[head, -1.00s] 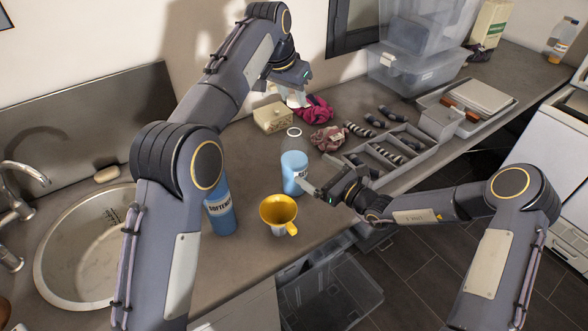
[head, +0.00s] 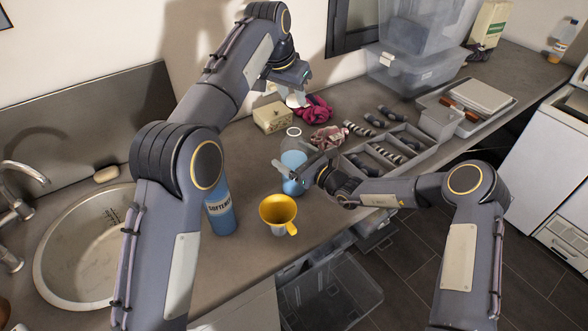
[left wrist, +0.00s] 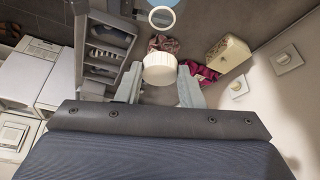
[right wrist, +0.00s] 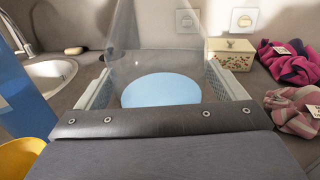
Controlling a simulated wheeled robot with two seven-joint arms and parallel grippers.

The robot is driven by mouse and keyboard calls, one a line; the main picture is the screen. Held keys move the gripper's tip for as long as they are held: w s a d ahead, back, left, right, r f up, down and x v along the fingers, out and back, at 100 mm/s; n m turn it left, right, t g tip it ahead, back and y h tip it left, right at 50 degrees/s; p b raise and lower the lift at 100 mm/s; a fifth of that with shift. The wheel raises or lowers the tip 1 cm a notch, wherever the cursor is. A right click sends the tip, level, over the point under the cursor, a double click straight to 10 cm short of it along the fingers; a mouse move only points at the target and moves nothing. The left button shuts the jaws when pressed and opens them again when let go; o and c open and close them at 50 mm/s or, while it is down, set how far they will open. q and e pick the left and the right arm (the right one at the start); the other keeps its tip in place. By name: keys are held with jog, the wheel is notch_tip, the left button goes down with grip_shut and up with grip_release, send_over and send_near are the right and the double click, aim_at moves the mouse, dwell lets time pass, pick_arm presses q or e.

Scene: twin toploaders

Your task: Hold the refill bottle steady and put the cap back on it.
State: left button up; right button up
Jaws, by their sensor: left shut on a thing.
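The refill bottle (head: 292,159) stands upright on the counter, clear above with pale blue liquid inside. Its round open mouth (left wrist: 161,17) shows bare in the left wrist view. My left gripper (head: 296,94) is above and behind the bottle, shut on the white ribbed cap (left wrist: 160,68), which is apart from the mouth. My right gripper (head: 298,170) is at the bottle's side, its fingers spread on either side of the body. In the right wrist view the bottle (right wrist: 160,90) lies between the fingers; whether they touch it is unclear.
A blue softener bottle (head: 221,208) and a yellow funnel (head: 278,210) stand to the left and front. A floral box (head: 272,117), cloths (head: 315,108) and a divided grey tray (head: 385,155) lie behind and right. The sink (head: 70,250) is far left.

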jog(key=c, duration=1.2)
pick_arm(q)
send_over(294, 126)
jog(key=shift+s+a+f, duration=0.1)
jog(key=shift+s+f, duration=0.05)
jog(key=shift+f, duration=0.65)
jog(key=shift+s+a+f, duration=0.1)
jog(key=shift+s+f, duration=0.05)
jog(key=shift+f, duration=0.7)
jog(key=shift+s+a+f, duration=0.1)
jog(key=shift+s+f, duration=0.05)
jog(key=shift+f, duration=0.65)
pick_arm(e)
jog(key=shift+c, duration=0.2)
pick_arm(q)
jog(key=shift+f, duration=0.15)
jog(key=shift+f, duration=0.8)
jog(key=shift+f, duration=0.55)
